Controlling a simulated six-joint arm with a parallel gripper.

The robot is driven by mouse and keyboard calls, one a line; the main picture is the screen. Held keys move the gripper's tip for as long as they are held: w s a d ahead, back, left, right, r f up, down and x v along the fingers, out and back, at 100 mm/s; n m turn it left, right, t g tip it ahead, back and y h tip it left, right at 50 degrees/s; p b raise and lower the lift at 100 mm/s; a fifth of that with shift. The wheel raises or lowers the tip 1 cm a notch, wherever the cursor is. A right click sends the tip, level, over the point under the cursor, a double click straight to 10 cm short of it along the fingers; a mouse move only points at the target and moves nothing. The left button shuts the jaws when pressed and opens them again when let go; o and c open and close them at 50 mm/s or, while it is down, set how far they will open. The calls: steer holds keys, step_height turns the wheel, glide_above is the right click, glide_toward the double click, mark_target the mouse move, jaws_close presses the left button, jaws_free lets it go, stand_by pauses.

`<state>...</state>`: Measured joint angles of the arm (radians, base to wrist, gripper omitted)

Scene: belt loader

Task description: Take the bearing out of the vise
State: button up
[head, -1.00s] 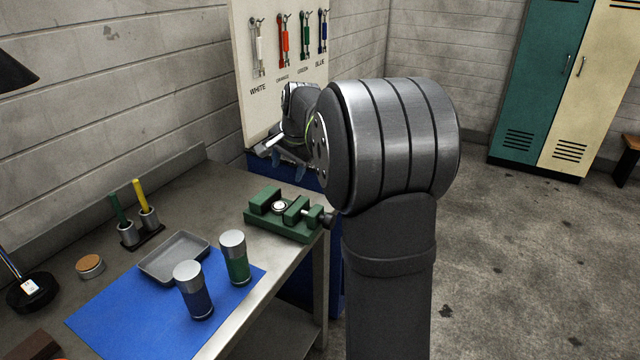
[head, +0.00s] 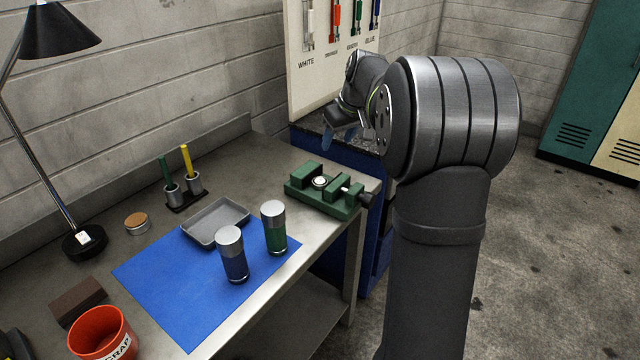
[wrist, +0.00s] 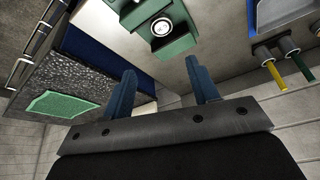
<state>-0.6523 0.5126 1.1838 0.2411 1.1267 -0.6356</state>
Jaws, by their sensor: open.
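The green vise (head: 345,207) stands near the right end of the workbench. The bearing (head: 320,182), a small pale ring, sits between its jaws. The bearing lies beyond the fingertips.
A blue mat (head: 180,290) holds two lidded jars (head: 232,255) (head: 274,228) and touches a grey tray (head: 216,222). A marker holder (head: 185,195), lamp (head: 84,242) and red scrap bin (head: 100,335) stand left. A tool board (head: 300,85) rises behind my gripper.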

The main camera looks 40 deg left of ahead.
glide_toward(321, 181)
steer(key=x, duration=0.2)
steer(key=shift+w+a+f, duration=0.15)
steer(key=shift+a+f, duration=0.05)
steer(key=shift+f, duration=0.05)
steer(key=shift+x, duration=2.7)
steer(key=shift+s+d, duration=0.1)
steer(key=shift+s, duration=0.15)
steer(key=c, duration=0.8)
